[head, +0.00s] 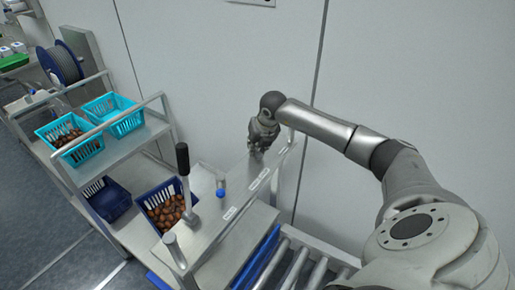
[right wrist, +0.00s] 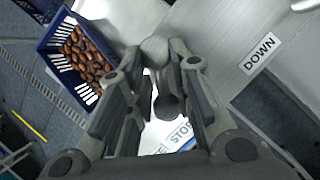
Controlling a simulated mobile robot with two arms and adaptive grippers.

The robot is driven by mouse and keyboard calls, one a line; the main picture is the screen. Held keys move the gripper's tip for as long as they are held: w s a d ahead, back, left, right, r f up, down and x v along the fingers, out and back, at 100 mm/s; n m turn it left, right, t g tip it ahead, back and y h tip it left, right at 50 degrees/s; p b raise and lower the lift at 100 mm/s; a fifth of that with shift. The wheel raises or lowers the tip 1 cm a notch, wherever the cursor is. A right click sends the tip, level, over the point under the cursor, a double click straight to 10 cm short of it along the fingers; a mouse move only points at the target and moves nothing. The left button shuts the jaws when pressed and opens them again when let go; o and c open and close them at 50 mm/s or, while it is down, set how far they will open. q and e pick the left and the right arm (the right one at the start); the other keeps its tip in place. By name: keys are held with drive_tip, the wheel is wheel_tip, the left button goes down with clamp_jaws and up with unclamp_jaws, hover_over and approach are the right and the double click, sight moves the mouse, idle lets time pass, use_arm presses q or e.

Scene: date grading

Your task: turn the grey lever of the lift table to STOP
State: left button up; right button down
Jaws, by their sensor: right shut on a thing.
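The lift table's grey panel (head: 222,235) slopes across the middle of the head view, with several white labels along it. My right gripper (head: 257,152) is at the panel's far end and hides most of what it holds there. In the right wrist view, the right gripper (right wrist: 152,92) is closed around the grey lever (right wrist: 168,106), whose dark rounded end shows between the fingers. A STOP label (right wrist: 181,133) is partly hidden just below that end. A DOWN label (right wrist: 260,53) lies to the upper right, clear of the fingers. My left gripper is out of view.
A black-handled upright lever (head: 183,160) and a blue knob (head: 221,192) stand left of the gripper. A blue crate of dates (head: 152,203) is beyond them, and turquoise baskets (head: 128,122) sit on a shelf at left. Rollers (head: 296,268) lie in front; the wall is close behind.

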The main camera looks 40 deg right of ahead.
drive_tip(key=shift+w+a+m+h+b, duration=0.15)
drive_tip(key=shift+m+h+b, duration=0.35)
drive_tip(key=shift+m, duration=0.5)
drive_tip(key=c, duration=1.4)
unclamp_jaws()
drive_tip(key=shift+r, duration=0.1)
drive_tip(key=v, duration=1.2)
